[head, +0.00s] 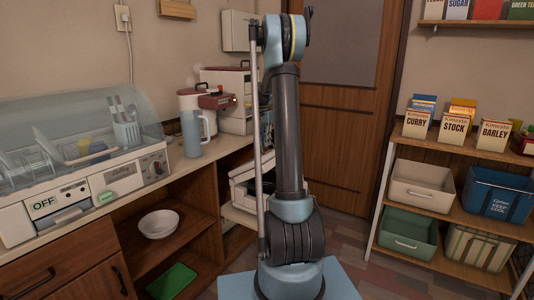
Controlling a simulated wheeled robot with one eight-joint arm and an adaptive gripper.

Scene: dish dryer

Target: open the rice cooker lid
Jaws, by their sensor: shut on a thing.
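A white appliance with dark parts (240,188) stands low on a shelf under the right end of the counter. It may be the rice cooker, but my arm covers much of it, and I cannot tell whether its lid is open or shut. My arm stands upright in the middle of the head view, in front of the cabinet. Its far end is hidden behind its own links, so my gripper cannot be made out.
A dish dryer (125,180) with a clear cover, a blue-grey bottle (191,133) and a white-and-red pot (186,98) stand on the counter. A white bowl (158,223) and a green board (172,281) lie below. A storage rack (450,205) stands right; floor is free between.

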